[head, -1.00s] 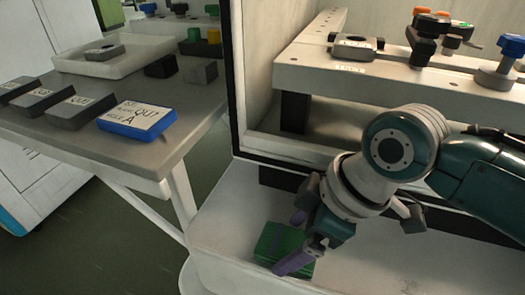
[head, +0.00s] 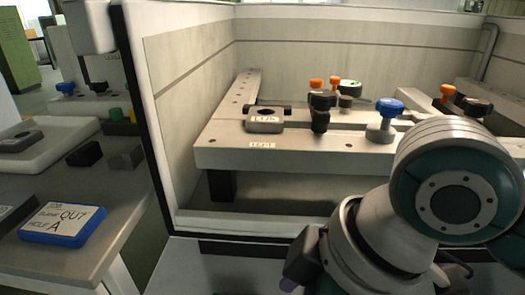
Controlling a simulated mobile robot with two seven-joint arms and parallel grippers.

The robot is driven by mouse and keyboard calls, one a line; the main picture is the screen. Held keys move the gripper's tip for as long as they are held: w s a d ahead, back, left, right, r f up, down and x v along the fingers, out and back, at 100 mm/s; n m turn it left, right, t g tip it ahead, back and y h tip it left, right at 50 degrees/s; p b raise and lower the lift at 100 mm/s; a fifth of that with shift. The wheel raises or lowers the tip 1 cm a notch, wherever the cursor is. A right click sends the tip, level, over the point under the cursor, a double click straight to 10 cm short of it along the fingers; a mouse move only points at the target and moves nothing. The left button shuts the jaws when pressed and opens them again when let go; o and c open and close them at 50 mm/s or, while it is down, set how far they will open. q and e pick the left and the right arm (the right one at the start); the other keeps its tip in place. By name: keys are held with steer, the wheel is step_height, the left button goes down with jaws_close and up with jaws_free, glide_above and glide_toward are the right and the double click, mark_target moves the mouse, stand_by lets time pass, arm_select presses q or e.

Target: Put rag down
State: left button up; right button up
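My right gripper (head: 290,284) is at the bottom edge, below the machine's front ledge. My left gripper is not in view.
The tank holds a clamping frame (head: 280,157) with a labelled block (head: 265,121), a blue knob (head: 390,107) and orange-topped clamps. A side table at left carries a blue-edged sign (head: 62,224), dark blocks and a white tray (head: 35,157).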

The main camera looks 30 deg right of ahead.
steer(key=s+d+r+m+h, duration=0.1)
steer(key=s+d+m+h, duration=0.2)
steer(key=s+d+m, duration=0.2)
steer(key=s+m, duration=0.1)
steer(key=s, duration=0.2)
steer(key=shift+s+d+r+m, duration=0.15)
steer(key=shift+s+d+m, duration=0.15)
